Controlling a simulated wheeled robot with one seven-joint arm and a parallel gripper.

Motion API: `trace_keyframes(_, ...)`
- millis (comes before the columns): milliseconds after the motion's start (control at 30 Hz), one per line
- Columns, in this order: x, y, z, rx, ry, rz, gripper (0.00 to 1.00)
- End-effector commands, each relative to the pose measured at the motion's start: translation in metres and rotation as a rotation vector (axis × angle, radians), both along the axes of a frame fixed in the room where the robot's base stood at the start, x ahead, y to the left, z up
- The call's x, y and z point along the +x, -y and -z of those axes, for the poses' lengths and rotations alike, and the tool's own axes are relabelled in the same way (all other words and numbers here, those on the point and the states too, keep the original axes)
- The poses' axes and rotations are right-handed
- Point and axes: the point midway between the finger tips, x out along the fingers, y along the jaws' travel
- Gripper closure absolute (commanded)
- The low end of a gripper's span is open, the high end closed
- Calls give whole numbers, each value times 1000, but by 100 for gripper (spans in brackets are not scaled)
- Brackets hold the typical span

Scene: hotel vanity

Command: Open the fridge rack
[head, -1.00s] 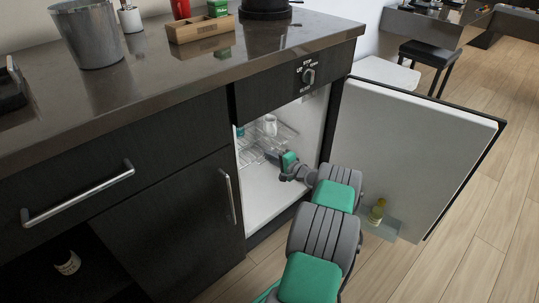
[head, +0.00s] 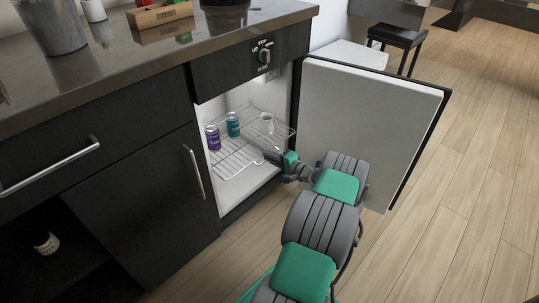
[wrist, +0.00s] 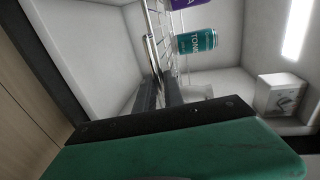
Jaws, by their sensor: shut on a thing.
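The wire fridge rack (head: 232,163) sits level inside the open fridge, its front part out near the cabinet opening. It carries a purple can (head: 213,138), a teal can (head: 233,124) and a white cup (head: 266,122), all upright. My gripper (head: 268,154) is at the rack's front right edge, shut on it. In the wrist view, the gripper's dark fingers (wrist: 160,92) meet the rack's front bar (wrist: 152,52), with the teal can (wrist: 197,42) just beyond. The exact contact is partly hidden by my gripper's body.
The fridge door (head: 365,125) stands wide open to the right of my arm. A drawer with a dial (head: 264,56) is above the opening. A closed cabinet door with a handle (head: 193,172) is to the left. The wood floor (head: 440,210) at right is clear.

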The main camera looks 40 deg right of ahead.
Motion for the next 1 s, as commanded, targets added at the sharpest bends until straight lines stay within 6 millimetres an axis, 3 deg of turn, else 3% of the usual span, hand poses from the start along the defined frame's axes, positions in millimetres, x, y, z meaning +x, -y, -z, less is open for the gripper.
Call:
trace_keyframes(33,-2,-9,11,19,-15,-11,100)
trace_keyframes(367,-8,-4,12,21,-15,-2,100)
trace_keyframes(400,-8,-4,12,21,-16,-1,87)
trace_keyframes(600,-9,0,9,16,-13,4,72)
trace_keyframes(1000,-10,4,3,8,-6,9,72)
